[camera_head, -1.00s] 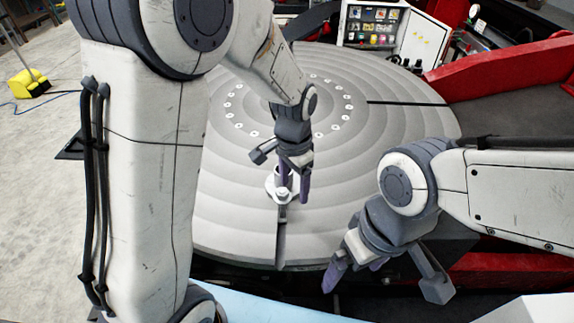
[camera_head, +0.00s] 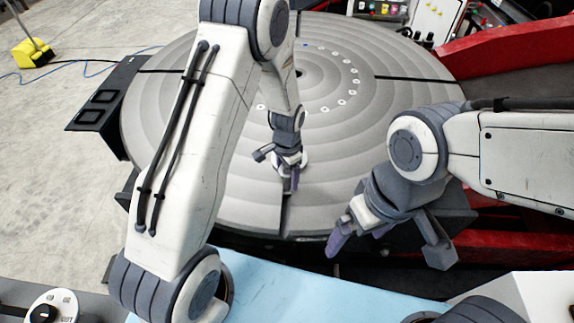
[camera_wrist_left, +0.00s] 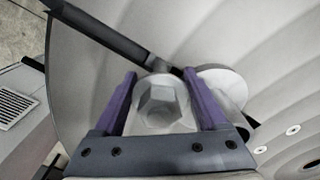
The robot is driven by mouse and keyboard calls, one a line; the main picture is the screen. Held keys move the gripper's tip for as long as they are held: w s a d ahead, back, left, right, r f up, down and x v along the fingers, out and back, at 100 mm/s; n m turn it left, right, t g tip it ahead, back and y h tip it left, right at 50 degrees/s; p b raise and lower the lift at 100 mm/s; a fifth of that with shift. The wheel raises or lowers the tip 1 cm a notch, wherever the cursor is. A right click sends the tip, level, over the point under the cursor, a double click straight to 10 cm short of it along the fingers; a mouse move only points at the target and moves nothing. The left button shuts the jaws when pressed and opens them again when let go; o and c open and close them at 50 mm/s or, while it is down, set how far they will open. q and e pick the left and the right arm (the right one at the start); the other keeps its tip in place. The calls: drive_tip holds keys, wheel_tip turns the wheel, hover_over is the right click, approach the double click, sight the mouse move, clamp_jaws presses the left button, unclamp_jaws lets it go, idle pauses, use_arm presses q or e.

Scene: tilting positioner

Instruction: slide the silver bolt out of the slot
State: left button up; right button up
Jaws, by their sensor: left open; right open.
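The silver bolt (camera_wrist_left: 160,102) shows its hexagonal head in the left wrist view. A pale round washer or flange (camera_wrist_left: 225,85) lies beside it, partly hidden by a finger. The bolt sits at the dark radial slot (camera_wrist_left: 110,35) of the round grey table (camera_head: 210,200); the slot (camera_head: 287,212) also shows in the head view. My left gripper (camera_head: 289,185) is open, its purple fingers (camera_wrist_left: 160,74) on either side of the bolt head; contact is unclear. In the head view the gripper mostly hides the bolt. My right gripper (camera_head: 385,245) is open and empty, right of the slot near the table's front edge.
Red machine frames (camera_head: 450,75) stand at the right. A dark box (camera_head: 105,95) adjoins the table's left edge. A light blue surface (camera_head: 290,290) lies in front. A control panel (camera_head: 430,25) stands at the back. The slot's front stretch looks clear.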

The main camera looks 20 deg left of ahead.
use_arm(q)
drive_tip(key=shift+f, duration=0.15)
drive_tip(key=shift+c, duration=0.3)
clamp_jaws()
idle(0.5)
drive_tip(key=shift+s+d, duration=0.25)
drive_tip(key=shift+s, duration=1.05)
drive_tip(key=shift+s+d, duration=0.3)
drive_tip(key=shift+s, duration=1.05)
drive_tip(key=shift+s+d, duration=0.25)
drive_tip(key=shift+s, duration=1.05)
